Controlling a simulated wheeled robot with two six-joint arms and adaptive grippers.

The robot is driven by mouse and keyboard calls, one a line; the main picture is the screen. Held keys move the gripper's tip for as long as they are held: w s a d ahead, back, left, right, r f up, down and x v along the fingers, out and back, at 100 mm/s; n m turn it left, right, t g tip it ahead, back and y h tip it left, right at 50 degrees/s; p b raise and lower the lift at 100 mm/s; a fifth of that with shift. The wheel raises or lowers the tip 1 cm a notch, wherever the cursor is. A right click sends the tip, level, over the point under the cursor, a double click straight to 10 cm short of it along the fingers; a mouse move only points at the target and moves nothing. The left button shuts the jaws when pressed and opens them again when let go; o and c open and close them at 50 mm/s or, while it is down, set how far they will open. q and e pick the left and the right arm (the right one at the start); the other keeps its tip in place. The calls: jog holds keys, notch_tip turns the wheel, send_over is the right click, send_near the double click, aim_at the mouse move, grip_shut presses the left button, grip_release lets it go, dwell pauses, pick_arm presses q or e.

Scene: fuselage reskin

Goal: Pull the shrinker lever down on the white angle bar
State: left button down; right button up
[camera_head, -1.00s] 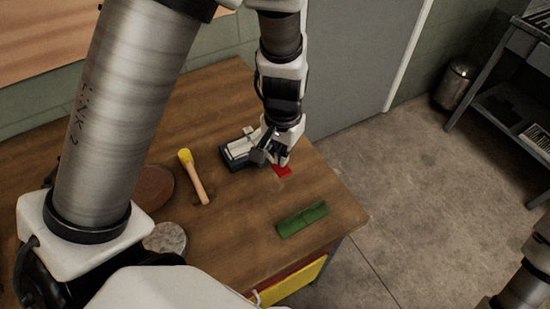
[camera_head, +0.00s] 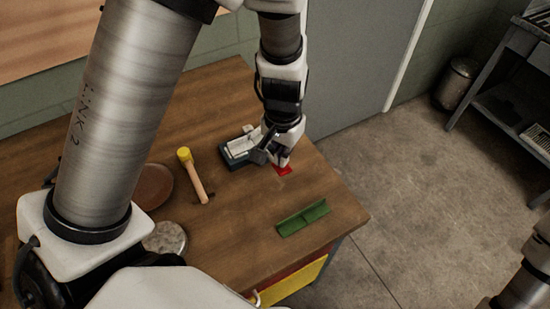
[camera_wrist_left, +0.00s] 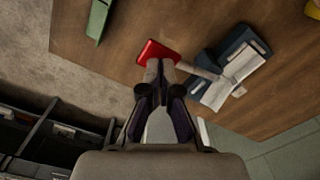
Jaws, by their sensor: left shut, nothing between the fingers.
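The shrinker (camera_head: 237,154) is a dark blue tool on the wooden table, beside my left gripper in the head view. It also shows in the wrist view (camera_wrist_left: 232,46). The white angle bar (camera_wrist_left: 238,76) lies across it. A grey rod, seemingly the lever (camera_wrist_left: 203,74), runs from the shrinker toward my fingertips. A red piece (camera_wrist_left: 157,52) shows just past the fingertips; whether it joins the lever is unclear. My left gripper (camera_head: 281,162) is shut and empty, low over the red piece (camera_head: 283,170). Its fingertips (camera_wrist_left: 160,66) are close to the lever's end; contact cannot be told. My right gripper is out of view.
A yellow-headed mallet (camera_head: 193,173) lies left of the shrinker. A green angle piece (camera_head: 303,217) lies near the table's right edge. A brown disc (camera_head: 153,187) and a grey disc (camera_head: 166,237) lie at left. The table (camera_head: 245,220) is bare between mallet and green piece.

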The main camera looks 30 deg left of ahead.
aim_at(281, 172)
pick_arm(q)
jog(key=shift+f+b, duration=2.55)
jog(key=shift+f, duration=0.6)
notch_tip(281, 172, up, 11)
jog(key=p, duration=1)
jog(key=shift+r, duration=0.15)
